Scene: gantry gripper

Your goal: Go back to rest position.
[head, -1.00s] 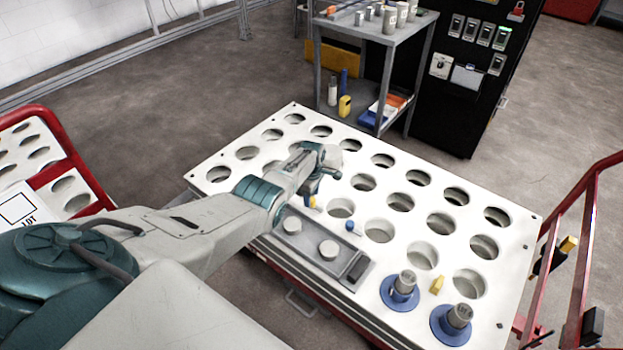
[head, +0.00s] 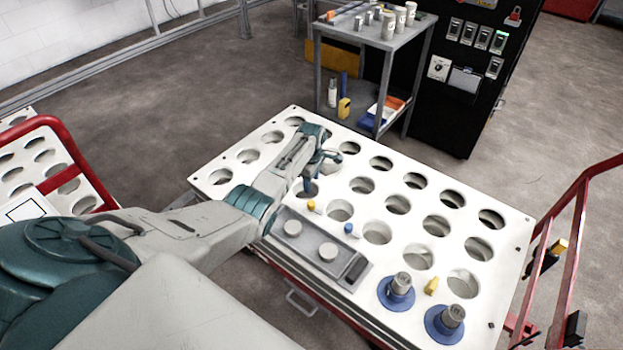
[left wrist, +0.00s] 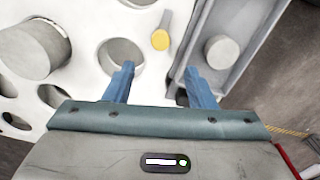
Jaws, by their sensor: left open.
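My left gripper (head: 317,172) is over the white table with round holes (head: 325,222), above its back-left part. Its two blue fingers are apart and empty in the left wrist view (left wrist: 160,82). A grey tray (head: 312,238) with two pale round pieces lies on the table, nearer the front than the gripper. A small yellow-topped peg (head: 311,205) and a blue-topped peg (head: 349,229) stand by the tray. The yellow-topped peg also shows ahead of the fingers in the left wrist view (left wrist: 161,38). My right gripper is not in view.
Two grey cylinders with blue flanges (head: 401,287) (head: 451,318) stand at the front right, with a yellow piece (head: 431,286) between them. A grey cart (head: 366,42) and black cabinet (head: 445,100) stand behind. Red rails (head: 572,240) flank the right.

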